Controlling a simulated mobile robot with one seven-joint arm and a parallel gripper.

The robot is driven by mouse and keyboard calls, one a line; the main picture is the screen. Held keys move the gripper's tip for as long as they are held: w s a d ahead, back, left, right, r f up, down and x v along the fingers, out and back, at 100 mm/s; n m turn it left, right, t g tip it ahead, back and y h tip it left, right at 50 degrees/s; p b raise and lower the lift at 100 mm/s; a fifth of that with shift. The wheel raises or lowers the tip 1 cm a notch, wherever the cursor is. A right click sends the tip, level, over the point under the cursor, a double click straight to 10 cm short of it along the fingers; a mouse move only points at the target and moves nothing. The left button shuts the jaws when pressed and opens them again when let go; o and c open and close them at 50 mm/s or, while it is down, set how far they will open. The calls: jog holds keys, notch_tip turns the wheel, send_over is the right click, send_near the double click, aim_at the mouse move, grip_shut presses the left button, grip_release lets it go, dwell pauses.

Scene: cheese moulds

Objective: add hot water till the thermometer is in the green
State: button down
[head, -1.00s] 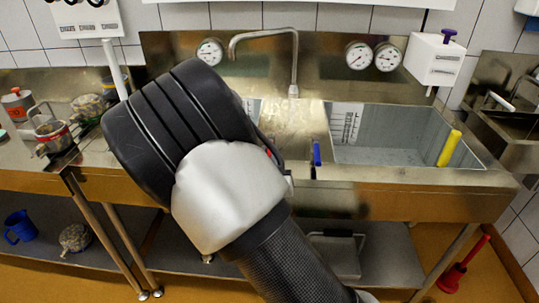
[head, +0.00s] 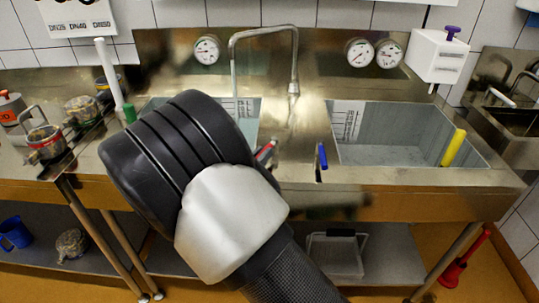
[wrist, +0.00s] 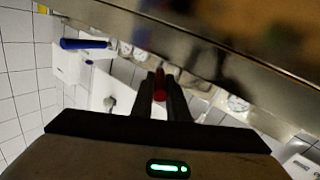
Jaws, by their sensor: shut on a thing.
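My gripper (wrist: 160,82) is shut on the red lever (wrist: 160,93) in the wrist view. In the head view the red lever (head: 265,151) shows beside my black wrist, which hides the fingers. The blue lever (head: 322,157) stands free to its right; it also shows in the wrist view (wrist: 85,43). A bent steel spout (head: 263,31) ends between two basins. The left basin (head: 248,108) is partly hidden by my arm. Round dials hang on the back panel: one at left (head: 207,50), two at right (head: 360,53) (head: 389,54). Their readings are too small to tell.
The right basin (head: 400,130) holds a yellow tube (head: 453,148). A white box with a purple knob (head: 438,57) is on the wall at right. Jars (head: 46,140) crowd the left counter. A white crate (head: 335,257) sits below, and a red plunger-like tool (head: 455,270) on the floor.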

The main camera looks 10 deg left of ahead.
jog(key=shift+a+f+m+h, duration=0.1)
jog(key=shift+a+m+h, duration=0.25)
jog(key=shift+h, duration=0.25)
jog(key=shift+g, duration=0.3)
jog(key=c, duration=1.7)
grip_release()
jog(key=shift+w, duration=0.1)
jog(key=shift+c, duration=0.2)
jog(key=p+v, duration=0.1)
jog(key=v, duration=1.6)
jog(key=shift+s, duration=0.2)
jog(key=shift+a+f, duration=0.1)
jog(key=shift+a, duration=0.05)
